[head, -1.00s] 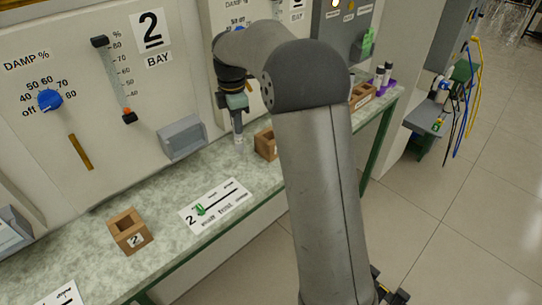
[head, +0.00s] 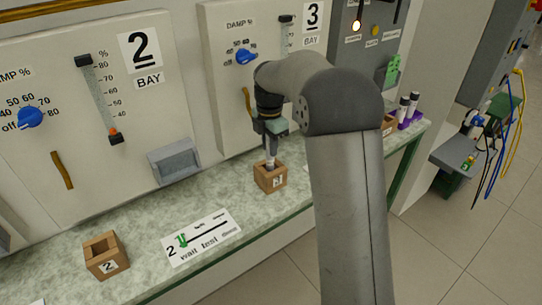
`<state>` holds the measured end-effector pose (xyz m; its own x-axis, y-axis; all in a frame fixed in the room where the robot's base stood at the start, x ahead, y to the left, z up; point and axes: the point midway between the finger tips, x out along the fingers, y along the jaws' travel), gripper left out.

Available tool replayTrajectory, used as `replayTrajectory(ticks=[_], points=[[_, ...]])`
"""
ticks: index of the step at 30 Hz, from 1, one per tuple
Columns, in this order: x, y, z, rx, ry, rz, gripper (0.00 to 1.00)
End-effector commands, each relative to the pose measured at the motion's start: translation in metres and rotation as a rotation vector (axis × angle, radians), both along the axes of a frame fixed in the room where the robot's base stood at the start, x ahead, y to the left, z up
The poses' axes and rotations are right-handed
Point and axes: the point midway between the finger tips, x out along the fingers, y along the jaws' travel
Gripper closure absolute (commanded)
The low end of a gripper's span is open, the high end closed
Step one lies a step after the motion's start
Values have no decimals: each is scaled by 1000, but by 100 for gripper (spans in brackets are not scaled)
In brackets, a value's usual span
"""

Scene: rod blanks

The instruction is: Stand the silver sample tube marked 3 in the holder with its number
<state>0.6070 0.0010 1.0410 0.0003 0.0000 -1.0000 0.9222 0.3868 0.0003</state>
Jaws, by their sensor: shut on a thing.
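My gripper (head: 271,142) is shut on the silver sample tube (head: 270,160), which hangs upright below the fingers. No number on the tube can be read here. The tube's lower end is at the open top of a small wooden holder (head: 264,182); I cannot tell how far inside it is. The small label on this holder looks like a 1. Another wooden holder (head: 98,262), marked 2, stands empty at the left front of the bench. A third wooden holder (head: 388,126) shows at the right, partly hidden by my arm, its number unseen.
Two dark-capped tubes (head: 408,106) stand in a purple rack (head: 412,119) at the right end. A printed card (head: 202,238) lies on the bench (head: 150,225) between holders. Wall panels marked 2 and 3 (head: 312,18) rise behind. The bench has free room left of the middle holder.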

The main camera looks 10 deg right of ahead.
Motion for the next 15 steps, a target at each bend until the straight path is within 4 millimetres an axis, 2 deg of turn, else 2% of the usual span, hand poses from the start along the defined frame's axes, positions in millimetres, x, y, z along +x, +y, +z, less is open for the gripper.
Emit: replayTrajectory(ticks=[9, 15], points=[[0, 0, -36, 0, 2, 0, 99], [0, 0, -39, 0, -1, 0, 99]])
